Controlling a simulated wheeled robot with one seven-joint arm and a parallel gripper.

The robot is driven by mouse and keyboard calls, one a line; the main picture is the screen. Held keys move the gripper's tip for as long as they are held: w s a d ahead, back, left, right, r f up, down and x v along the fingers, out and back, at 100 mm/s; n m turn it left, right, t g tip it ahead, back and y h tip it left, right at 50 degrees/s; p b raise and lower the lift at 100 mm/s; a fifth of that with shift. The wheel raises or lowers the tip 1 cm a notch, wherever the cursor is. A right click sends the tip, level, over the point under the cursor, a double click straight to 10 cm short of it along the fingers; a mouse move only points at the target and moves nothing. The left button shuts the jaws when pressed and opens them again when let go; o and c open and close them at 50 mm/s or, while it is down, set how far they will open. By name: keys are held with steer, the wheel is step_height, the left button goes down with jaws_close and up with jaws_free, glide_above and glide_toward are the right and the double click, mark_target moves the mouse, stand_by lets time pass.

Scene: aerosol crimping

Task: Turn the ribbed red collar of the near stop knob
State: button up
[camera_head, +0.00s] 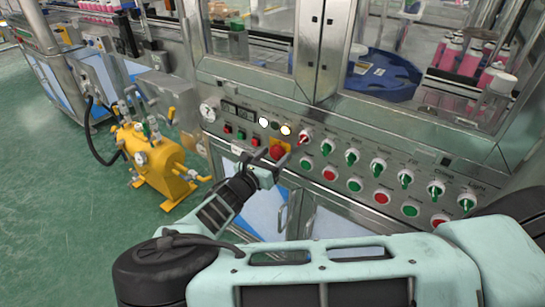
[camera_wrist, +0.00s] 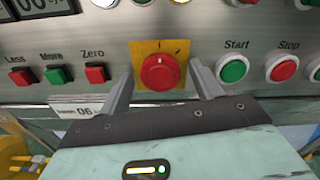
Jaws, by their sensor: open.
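The near stop knob (camera_head: 277,153) is a round red knob on a yellow square plate (camera_wrist: 176,47) on the steel control panel. In the wrist view the red knob (camera_wrist: 161,72) shows its face and a red collar; the ribs are too small to make out. My gripper (camera_head: 277,162) is open in front of the panel. In the wrist view my gripper (camera_wrist: 160,72) has one finger on each side of the knob, with a gap on both sides. I cannot tell how deep the fingertips reach along the knob.
A green Start button (camera_wrist: 233,70) and a red Stop button (camera_wrist: 283,69) sit right of the knob. Small Less, More and Zero buttons (camera_wrist: 56,75) sit left of it. Several green and red switches (camera_head: 352,156) continue rightward. A yellow pump unit (camera_head: 150,160) stands on the floor at left.

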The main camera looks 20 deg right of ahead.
steer(key=c, duration=1)
steer(key=m, duration=0.4)
steer(key=shift+m+b, duration=0.3)
steer(key=shift+m, duration=1.4)
steer(key=o, duration=1)
